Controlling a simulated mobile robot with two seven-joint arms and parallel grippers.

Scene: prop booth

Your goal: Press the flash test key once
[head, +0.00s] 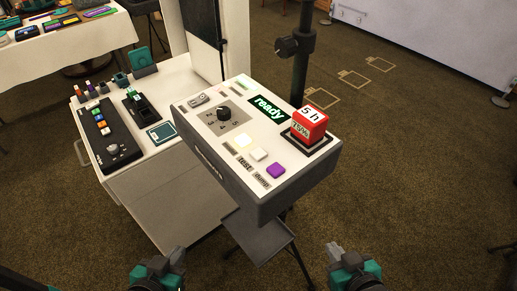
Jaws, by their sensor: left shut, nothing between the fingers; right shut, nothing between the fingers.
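The flash unit is a grey box with a white top (190,122), standing in the middle of the head view. The label "test" (244,163) lies beside the white key and "dump" (262,180) beside the purple one. A green display (268,108) reads "ready". My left gripper (175,257) and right gripper (340,250) are low in the view, shut and empty, apart from the box.
A red block marked "5 h" (310,120) sits in a dark frame on the box's right corner. A black dial (224,114) is on the top. A black pole (301,70) rises behind. A white cabinet (165,185) with a control strip (105,132) stands left.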

